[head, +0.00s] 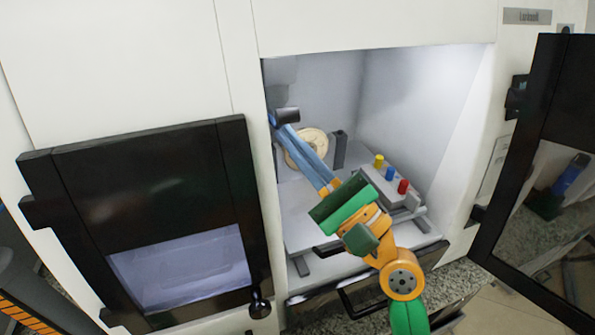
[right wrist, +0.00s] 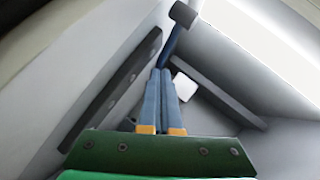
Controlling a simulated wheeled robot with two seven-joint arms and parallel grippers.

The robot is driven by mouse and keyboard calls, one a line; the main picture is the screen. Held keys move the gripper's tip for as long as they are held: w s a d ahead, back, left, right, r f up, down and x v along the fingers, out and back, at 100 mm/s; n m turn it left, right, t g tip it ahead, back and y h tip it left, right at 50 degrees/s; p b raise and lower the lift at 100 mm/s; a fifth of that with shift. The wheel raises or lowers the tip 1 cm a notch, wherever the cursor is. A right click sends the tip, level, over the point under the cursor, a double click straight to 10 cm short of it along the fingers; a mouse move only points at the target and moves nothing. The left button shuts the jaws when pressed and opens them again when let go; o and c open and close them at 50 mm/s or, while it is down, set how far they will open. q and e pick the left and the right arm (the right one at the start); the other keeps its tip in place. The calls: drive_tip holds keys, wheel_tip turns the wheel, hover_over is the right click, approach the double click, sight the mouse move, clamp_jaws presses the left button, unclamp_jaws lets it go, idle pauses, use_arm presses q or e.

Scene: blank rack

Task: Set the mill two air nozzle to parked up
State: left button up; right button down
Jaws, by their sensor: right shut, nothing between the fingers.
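The open mill's bay (head: 400,95) has pale walls. An air nozzle (head: 286,115), with a dark barrel-shaped head on a blue stem, shows at the bay's upper left. It also shows beyond the fingertips in the right wrist view (right wrist: 183,14). My right gripper (head: 291,134) reaches into the bay from the lower right. Its blue-grey fingers are shut with nothing between them; the tips (right wrist: 161,72) are close to the stem. Whether they touch it I cannot tell. The stem's base is hidden. My left gripper is not in view.
A block with yellow, blue and red knobs (head: 389,174) lies right of my gripper. A beige disc (head: 318,140) and grey post (head: 339,150) stand behind. A shut black windowed door (head: 150,165) is at left; an open black door (head: 520,130) is at right.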

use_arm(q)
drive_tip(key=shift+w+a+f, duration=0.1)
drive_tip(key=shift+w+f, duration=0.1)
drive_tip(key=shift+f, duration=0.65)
use_arm(e)
drive_tip(key=shift+n+y, duration=0.8)
drive_tip(key=shift+w+a+r, duration=0.25)
drive_tip(key=shift+w+r, duration=0.5)
drive_tip(key=shift+r, duration=0.1)
drive_tip(key=shift+w+a+r, duration=0.25)
drive_tip(key=shift+w+r, duration=0.5)
drive_tip(key=shift+r, duration=0.05)
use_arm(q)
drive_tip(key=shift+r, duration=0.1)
use_arm(e)
drive_tip(key=shift+r, duration=0.1)
